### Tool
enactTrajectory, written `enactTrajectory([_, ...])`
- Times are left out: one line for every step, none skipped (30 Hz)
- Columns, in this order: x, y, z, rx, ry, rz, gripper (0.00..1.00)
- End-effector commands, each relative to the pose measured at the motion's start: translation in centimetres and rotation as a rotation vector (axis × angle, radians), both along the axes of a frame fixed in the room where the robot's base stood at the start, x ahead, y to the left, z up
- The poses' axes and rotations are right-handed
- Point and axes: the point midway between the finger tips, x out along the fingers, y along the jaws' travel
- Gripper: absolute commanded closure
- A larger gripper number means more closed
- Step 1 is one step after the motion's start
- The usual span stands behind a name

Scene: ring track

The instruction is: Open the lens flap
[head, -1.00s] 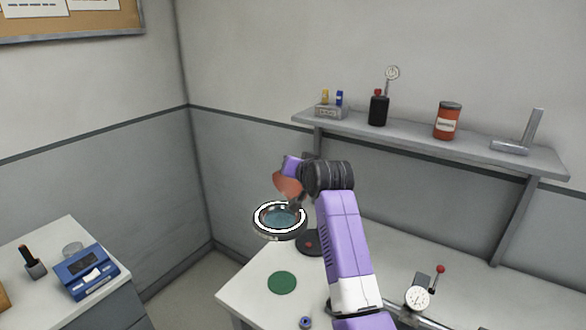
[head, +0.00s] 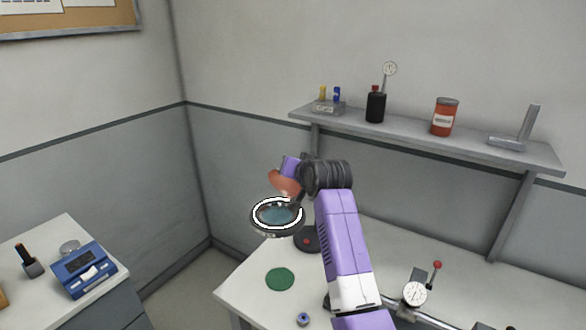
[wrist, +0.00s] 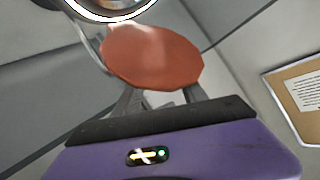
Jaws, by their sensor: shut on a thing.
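The lens flap is a red-brown disc (head: 284,182) raised and tilted above the ring-lit magnifier lens (head: 277,213), whose blue glass shows below it. In the wrist view the flap (wrist: 152,55) fills the upper middle, beyond my fingers, and part of the bright lens ring (wrist: 112,8) shows at the top edge. My gripper (wrist: 160,92) is shut on the flap at its near edge; the fingertips are partly hidden by it. In the head view my gripper (head: 294,190) is small and partly hidden by the flap and wrist.
The magnifier's dark round base (head: 306,238) and a green disc (head: 280,279) are on the white table (head: 245,285). A dial gauge (head: 415,293) stands to the right. A shelf (head: 400,134) with several items runs along the wall behind my arm.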

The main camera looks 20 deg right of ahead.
Motion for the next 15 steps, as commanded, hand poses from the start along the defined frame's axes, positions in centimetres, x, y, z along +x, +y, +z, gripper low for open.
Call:
enactTrajectory([-0.1,-0.2,-0.5,-0.001,0.01,-0.002,0.57])
enactTrajectory([-0.1,-0.2,-0.5,-0.001,0.009,-0.002,0.57])
enactTrajectory([-0.1,-0.2,-0.7,-0.001,0.013,-0.002,0.57])
enactTrajectory([-0.1,-0.2,-0.6,-0.001,0.013,-0.002,0.57])
enactTrajectory([-0.2,-0.2,-0.6,0.0,0.012,-0.003,0.57])
enactTrajectory([-0.3,-0.3,-0.4,0.0,0.012,-0.003,0.57])
enactTrajectory([-0.4,-0.3,-0.2,-0.001,0.012,-0.003,0.57])
enactTrajectory([-0.5,-0.3,-0.1,-0.001,0.012,-0.003,0.57])
enactTrajectory([-0.7,-0.4,0.2,-0.001,0.011,-0.004,0.57])
enactTrajectory([-0.8,-0.5,0.3,-0.001,0.011,-0.004,0.57])
enactTrajectory([-0.9,-0.5,0.5,-0.001,0.01,-0.004,0.57])
enactTrajectory([-1.1,-0.6,0.8,-0.001,0.008,-0.005,0.57])
enactTrajectory([-1.3,-0.7,1.0,-0.001,0.006,-0.006,0.57])
enactTrajectory([-1.4,-0.7,1.2,-0.001,0.005,-0.006,0.57])
enactTrajectory([-1.6,-0.8,1.3,-0.001,0.005,-0.006,0.57])
